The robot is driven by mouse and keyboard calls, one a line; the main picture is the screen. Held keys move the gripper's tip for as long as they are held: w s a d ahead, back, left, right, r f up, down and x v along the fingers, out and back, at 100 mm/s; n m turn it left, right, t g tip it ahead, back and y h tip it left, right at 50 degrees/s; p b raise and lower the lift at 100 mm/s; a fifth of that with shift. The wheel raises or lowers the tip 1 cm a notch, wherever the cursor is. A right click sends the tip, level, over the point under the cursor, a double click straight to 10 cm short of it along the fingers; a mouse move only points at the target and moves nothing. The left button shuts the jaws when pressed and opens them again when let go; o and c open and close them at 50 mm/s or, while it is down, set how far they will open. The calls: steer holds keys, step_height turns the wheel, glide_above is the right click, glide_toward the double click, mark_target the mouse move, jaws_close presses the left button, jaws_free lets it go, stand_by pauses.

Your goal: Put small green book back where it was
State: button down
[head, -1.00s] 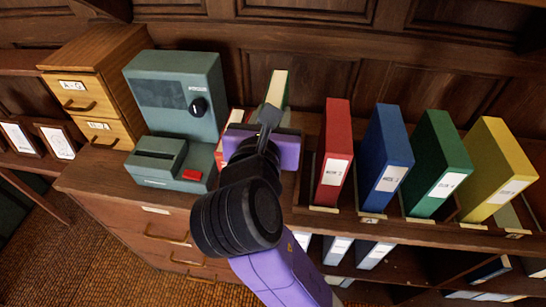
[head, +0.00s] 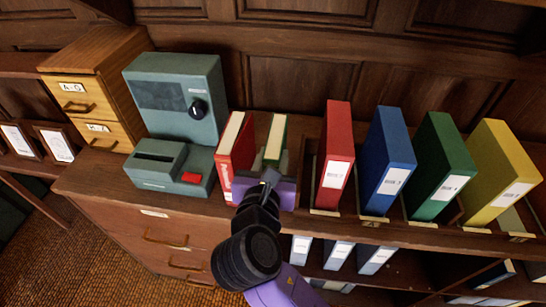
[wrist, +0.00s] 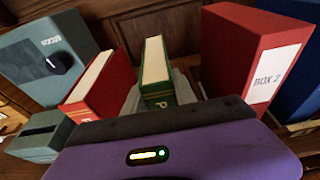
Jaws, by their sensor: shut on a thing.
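The small green book (head: 277,138) stands upright, pale page edges up, between a red book (head: 237,142) on its left and the red box file (head: 335,155) on its right. My gripper (head: 271,172) is shut on the green book from the near side. In the wrist view the green book (wrist: 155,72) is straight ahead, its spine toward me, with grey finger parts on both sides. A gap shows between it and the red box file. Its lower end is hidden by my gripper, so I cannot tell whether it touches the shelf top.
Blue (head: 388,160), green (head: 439,165) and yellow (head: 487,172) box files stand in slots to the right. A grey-green machine (head: 175,95) and a wooden drawer cabinet (head: 95,85) stand left. The wood-panelled wall (head: 300,60) is close behind.

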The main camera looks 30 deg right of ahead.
steer(key=c, duration=1)
jaws_free()
steer(key=shift+f, duration=0.1)
steer(key=shift+s+a, duration=0.15)
steer(key=shift+s, duration=0.05)
steer(key=v, duration=1.1)
steer(key=shift+s+a+r, duration=0.1)
steer(key=shift+s+r, duration=0.15)
